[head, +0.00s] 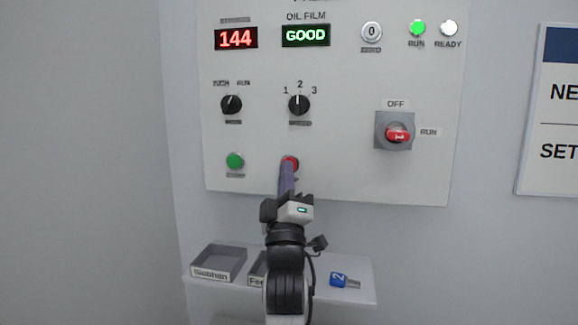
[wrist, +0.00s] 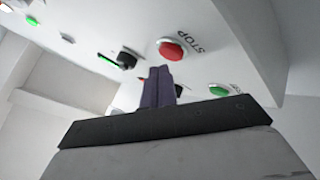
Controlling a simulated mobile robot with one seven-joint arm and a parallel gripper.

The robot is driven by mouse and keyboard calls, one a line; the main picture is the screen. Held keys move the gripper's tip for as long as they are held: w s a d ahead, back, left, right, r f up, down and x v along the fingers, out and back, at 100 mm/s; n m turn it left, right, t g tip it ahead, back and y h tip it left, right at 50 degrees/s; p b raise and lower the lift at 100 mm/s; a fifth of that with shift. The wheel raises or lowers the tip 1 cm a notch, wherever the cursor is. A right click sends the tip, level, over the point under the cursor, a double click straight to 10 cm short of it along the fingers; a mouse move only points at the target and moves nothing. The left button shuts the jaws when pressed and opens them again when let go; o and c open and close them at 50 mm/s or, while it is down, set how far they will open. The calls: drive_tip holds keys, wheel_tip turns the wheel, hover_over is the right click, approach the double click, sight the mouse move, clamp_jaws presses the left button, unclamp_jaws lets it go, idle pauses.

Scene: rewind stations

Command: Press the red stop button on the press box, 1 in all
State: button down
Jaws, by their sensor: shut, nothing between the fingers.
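The press box (head: 330,185) is a white panel on the wall with displays, knobs and buttons. Its red stop button (head: 291,159) is low in the middle, partly hidden behind my fingertips in the head view. In the wrist view the red stop button (wrist: 171,50) is in plain sight, with the word STOP beside it. My gripper (head: 288,170) is shut and empty, its purple-grey fingers pointing at the panel just in front of the button. In the wrist view the fingertips (wrist: 157,70) appear close to the button; I cannot tell whether they touch it.
A green button (head: 235,160) is left of the stop button. A red rotary switch (head: 398,134) is to the right, and a three-position knob (head: 299,104) is above. Below, a white shelf (head: 364,266) holds grey trays (head: 219,262) and a blue-tagged key (head: 340,281).

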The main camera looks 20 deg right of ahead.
drive_tip(key=shift+w+d, duration=0.2)
drive_tip(key=shift+w, duration=0.05)
drive_tip(key=shift+w+d, duration=0.2)
drive_tip(key=shift+w, duration=0.1)
idle(0.7)
idle(0.3)
drive_tip(key=shift+s+a, duration=0.45)
drive_tip(key=shift+s, duration=0.2)
drive_tip(key=shift+s+a+b, duration=0.2)
drive_tip(key=shift+s+a, duration=0.5)
drive_tip(key=shift+s, duration=0.35)
drive_tip(key=shift+s+a+b, duration=0.2)
drive_tip(key=shift+s+a, duration=0.5)
drive_tip(key=shift+s, duration=0.3)
